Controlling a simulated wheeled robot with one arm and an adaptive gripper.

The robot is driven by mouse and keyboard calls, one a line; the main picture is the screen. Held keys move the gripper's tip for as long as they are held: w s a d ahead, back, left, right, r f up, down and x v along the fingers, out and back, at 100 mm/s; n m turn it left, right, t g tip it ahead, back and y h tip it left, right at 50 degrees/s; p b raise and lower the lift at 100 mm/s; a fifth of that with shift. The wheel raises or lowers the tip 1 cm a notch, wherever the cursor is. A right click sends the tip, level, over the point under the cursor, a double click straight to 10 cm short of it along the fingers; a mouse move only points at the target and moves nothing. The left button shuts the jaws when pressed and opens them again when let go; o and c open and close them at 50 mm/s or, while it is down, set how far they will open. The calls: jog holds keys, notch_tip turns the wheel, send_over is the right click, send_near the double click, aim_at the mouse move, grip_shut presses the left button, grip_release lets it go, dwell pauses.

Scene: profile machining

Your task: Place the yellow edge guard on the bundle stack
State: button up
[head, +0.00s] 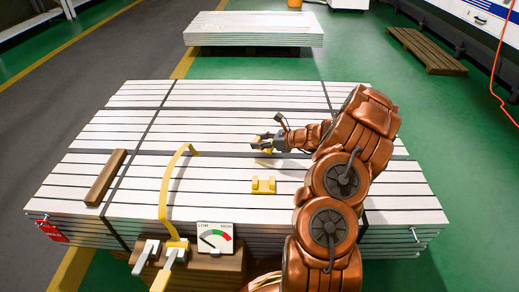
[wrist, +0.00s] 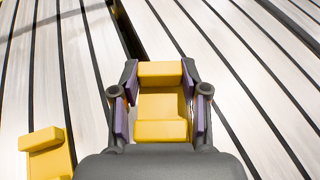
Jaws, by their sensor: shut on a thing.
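My gripper (head: 267,141) is over the middle of the bundle stack (head: 340,183), a wide stack of white profiles with dark straps. In the wrist view my gripper (wrist: 160,100) is shut on a yellow edge guard (wrist: 161,103), with purple pads on its two sides. The held edge guard shows partly behind the fingers in the head view (head: 262,146). I cannot tell whether it touches the profiles. A second yellow edge guard (head: 263,185) lies on the stack nearer the front; it also shows at the lower left of the wrist view (wrist: 46,155).
A brown wooden block (head: 106,178) lies at the left. A gauge (head: 215,239) and levers (head: 160,257) stand at the front edge. Another profile stack (head: 252,30) stands behind, and a pallet (head: 425,50) lies at right.

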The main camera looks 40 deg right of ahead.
jog(key=shift+w+f+b, duration=0.1)
jog(key=shift+f+b, duration=0.85)
jog(key=shift+f, duration=0.8)
jog(key=shift+f, duration=0.1)
jog(key=o, duration=1.1)
jog(key=shift+c, duration=0.2)
jog(key=shift+d, duration=0.1)
